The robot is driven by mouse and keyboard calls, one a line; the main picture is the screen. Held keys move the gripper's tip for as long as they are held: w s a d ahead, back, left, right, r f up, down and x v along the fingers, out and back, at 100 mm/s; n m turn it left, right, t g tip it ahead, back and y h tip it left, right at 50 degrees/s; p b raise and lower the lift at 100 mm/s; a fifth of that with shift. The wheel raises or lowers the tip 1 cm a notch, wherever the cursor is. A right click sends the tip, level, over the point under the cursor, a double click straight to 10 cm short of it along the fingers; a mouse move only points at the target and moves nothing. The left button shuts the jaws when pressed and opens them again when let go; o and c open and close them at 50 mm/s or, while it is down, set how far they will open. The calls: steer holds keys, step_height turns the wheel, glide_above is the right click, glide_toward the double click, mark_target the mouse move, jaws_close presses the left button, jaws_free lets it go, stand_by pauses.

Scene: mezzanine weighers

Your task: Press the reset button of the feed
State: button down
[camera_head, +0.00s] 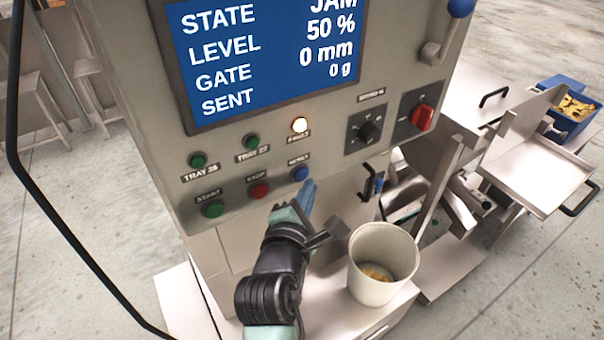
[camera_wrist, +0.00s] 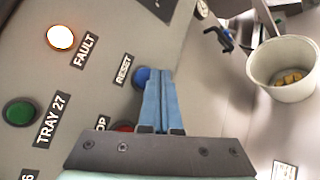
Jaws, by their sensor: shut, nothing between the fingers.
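The blue reset button (camera_head: 299,173) sits on the grey control panel (camera_head: 180,110), under the lit fault lamp (camera_head: 299,125). My gripper (camera_head: 308,190) is shut and empty, its blue fingers just below and in front of the button in the head view. In the wrist view the fingers (camera_wrist: 158,95) partly cover the reset button (camera_wrist: 141,77), beside its RESET label (camera_wrist: 123,70). I cannot tell whether the fingertips touch the button. The screen (camera_head: 270,60) reads STATE JAM, LEVEL 50 %, GATE 0 mm, SENT 0 g.
The red stop button (camera_head: 259,191) and green start button (camera_head: 213,209) are left of reset. A black knob (camera_head: 369,131) and red switch (camera_head: 421,117) are to the right. A white bucket (camera_head: 384,240) with yellowish pieces stands right of my arm. A blue bin (camera_head: 572,122) is far right.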

steer(key=shift+w+a, duration=0.25)
steer(key=shift+w, duration=0.1)
steer(key=shift+w+a, duration=0.3)
stand_by(0.7)
stand_by(0.3)
steer(key=shift+s+d+p, duration=0.5)
steer(key=shift+s+p, duration=0.2)
steer(key=shift+s+d+p, duration=0.75)
steer(key=shift+s+p, duration=0.05)
steer(key=shift+s, duration=0.2)
steer(key=shift+s+d+p, duration=0.75)
steer(key=shift+s+p, duration=0.05)
steer(key=shift+s, duration=0.2)
steer(key=shift+r, duration=0.1)
